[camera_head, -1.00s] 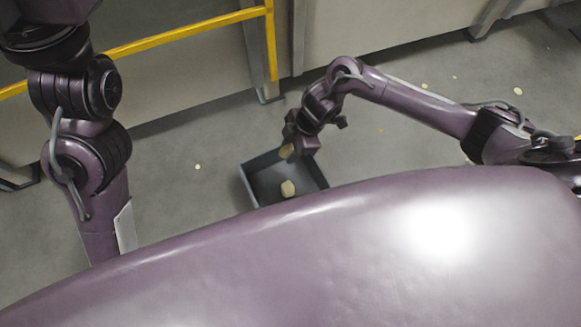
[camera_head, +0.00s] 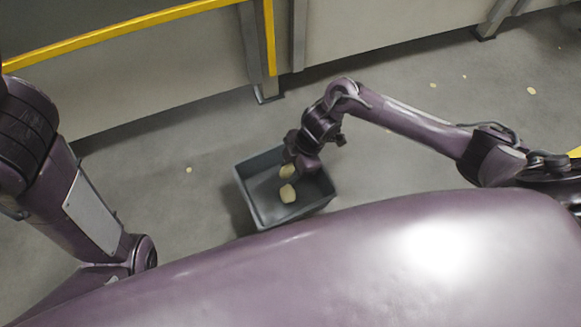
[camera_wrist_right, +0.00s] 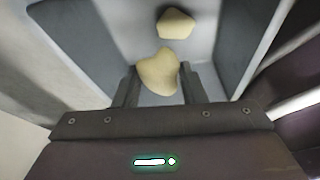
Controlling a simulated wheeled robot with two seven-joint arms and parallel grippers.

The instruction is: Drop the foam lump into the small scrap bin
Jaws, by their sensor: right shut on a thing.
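The small scrap bin (camera_head: 266,213) is a grey open-topped box on the floor, near the middle of the head view. My right gripper (camera_head: 290,171) is over the bin, pointing down into it, and is shut on a pale yellow foam lump (camera_head: 287,171). In the right wrist view the held foam lump (camera_wrist_right: 158,72) sits between the two dark fingers. A second pale lump (camera_head: 288,194) lies on the bin's floor; it also shows in the right wrist view (camera_wrist_right: 176,23). My left arm is at the left edge, and its gripper cannot be made out.
A yellow rail (camera_head: 130,32) runs along a pale wall panel (camera_head: 150,80) at the back. Several small pale scraps (camera_head: 531,91) lie on the grey floor, mostly at the right. The floor left of the bin is mostly clear.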

